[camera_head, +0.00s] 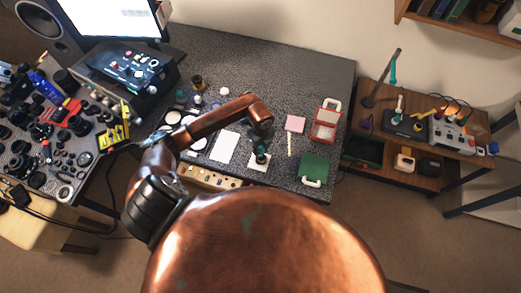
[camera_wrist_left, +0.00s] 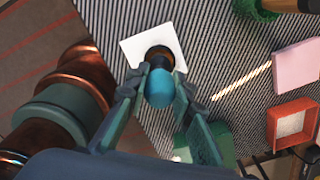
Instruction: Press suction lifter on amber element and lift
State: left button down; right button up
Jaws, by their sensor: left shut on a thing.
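My left gripper (camera_head: 262,154) reaches down over the middle of the dark desk. In the left wrist view (camera_wrist_left: 162,80) its two fingers are shut on the suction lifter, whose rounded blue top (camera_wrist_left: 160,90) shows between them. A dark round piece with a brownish tint (camera_wrist_left: 159,57) lies under the lifter, over a white square pad (camera_wrist_left: 134,47). I cannot tell whether this is the lifter's cup or the amber element, nor whether they touch. The pad also shows in the head view (camera_head: 258,166). My right gripper is not in view.
A white sheet (camera_head: 224,147) lies left of the gripper. A pink pad (camera_head: 295,124), a pale stick (camera_head: 290,145), a red-framed box (camera_head: 326,122) and a green case (camera_head: 314,167) lie to the right. Lens parts (camera_head: 62,134) crowd the left desk.

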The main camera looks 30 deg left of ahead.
aim_at(261, 147)
pick_arm(q)
jog(key=shift+f, duration=0.3)
dwell(0.5)
jog(key=shift+f+b, duration=0.25)
jog(key=shift+b, duration=0.05)
jog(key=shift+f, duration=0.1)
dwell(1.0)
jog(key=shift+r+p, duration=1.8)
jog(key=shift+r, duration=0.45)
jog(key=shift+r+p, duration=2.55)
jog(key=shift+r, duration=0.8)
